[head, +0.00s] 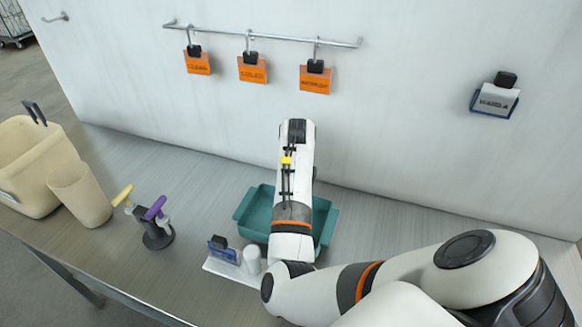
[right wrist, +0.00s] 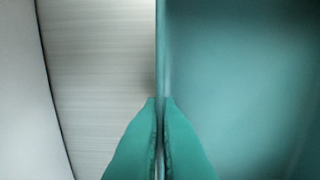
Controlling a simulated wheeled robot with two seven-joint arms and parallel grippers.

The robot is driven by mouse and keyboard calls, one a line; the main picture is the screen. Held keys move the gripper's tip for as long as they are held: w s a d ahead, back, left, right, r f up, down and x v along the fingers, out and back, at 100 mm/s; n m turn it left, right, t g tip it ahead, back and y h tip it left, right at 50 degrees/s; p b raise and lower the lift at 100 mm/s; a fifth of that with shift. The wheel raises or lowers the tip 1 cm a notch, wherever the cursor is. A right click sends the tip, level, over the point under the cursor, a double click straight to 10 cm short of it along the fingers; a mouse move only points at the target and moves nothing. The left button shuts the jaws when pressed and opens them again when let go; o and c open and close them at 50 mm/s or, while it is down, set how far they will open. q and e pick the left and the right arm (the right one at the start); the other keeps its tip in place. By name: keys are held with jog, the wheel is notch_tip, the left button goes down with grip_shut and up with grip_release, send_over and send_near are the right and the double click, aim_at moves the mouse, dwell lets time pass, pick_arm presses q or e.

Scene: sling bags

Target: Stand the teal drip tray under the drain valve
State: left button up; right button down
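The teal drip tray (head: 325,225) sits on the grey counter, below the middle of the wall, partly covered by my right arm. In the right wrist view the teal tray (right wrist: 250,80) fills the right side, and its thin wall runs up the middle. My right gripper (right wrist: 160,102) has its two fingers close together with the tray wall between them, so it looks shut on that wall. In the head view my right arm hides these fingers. My left gripper is not in view. I cannot make out a drain valve in either view.
A white holder (head: 232,268) with a blue card and white cup stands at the tray's front left. Further left are a stand with yellow and purple handles (head: 157,235), a beige cup (head: 80,195) and a beige bin (head: 32,165). Orange tags (head: 252,70) hang from a wall rail.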

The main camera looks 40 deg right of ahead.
jog(key=shift+f, duration=1.8)
jog(key=shift+f, duration=0.1)
jog(key=c, duration=2.1)
grip_release()
jog(key=shift+f, duration=0.1)
jog(key=o, duration=0.5)
jog(key=shift+c, duration=0.2)
